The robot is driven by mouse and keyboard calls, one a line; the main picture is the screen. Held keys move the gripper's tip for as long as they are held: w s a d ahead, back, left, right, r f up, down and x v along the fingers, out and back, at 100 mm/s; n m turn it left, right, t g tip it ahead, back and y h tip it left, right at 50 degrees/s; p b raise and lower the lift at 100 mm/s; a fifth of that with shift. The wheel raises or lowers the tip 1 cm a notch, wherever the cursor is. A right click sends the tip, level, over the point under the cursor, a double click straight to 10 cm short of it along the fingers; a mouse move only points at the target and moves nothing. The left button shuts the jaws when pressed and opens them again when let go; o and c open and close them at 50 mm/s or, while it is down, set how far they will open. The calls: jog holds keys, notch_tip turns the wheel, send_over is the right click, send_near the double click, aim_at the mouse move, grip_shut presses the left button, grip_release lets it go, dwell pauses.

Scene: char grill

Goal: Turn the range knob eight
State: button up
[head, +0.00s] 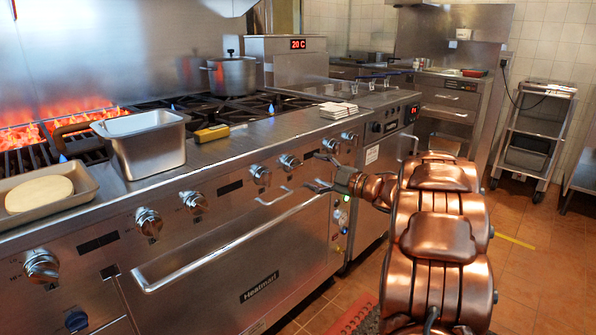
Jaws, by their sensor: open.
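The steel range (95,200) has a row of silver knobs along its front panel. I cannot tell from any label which one is knob eight. Two knobs at the right end, one (330,146) and another beside it (349,138), show just above my gripper. Another knob (289,162) is to its left, with more further left, such as one at the near end (41,265). My copper-coloured arm reaches in from the lower right. My gripper (314,172) is open and empty, fingers pointing left towards the range front. Whether it touches anything there cannot be told.
The oven door handle (225,242) runs below the knobs and sticks out. A steel pan (146,142), a tray with a pale slab (45,196) and a pot (232,76) stand on top. Flames burn at the left. A cart (535,130) is at the right; open floor lies before it.

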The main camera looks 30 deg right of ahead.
aim_at(299, 167)
jog(key=shift+b+x, duration=0.5)
jog(key=shift+x, duration=2.55)
jog(key=shift+f, duration=0.1)
jog(key=c, duration=1.2)
jog(key=shift+o, duration=0.2)
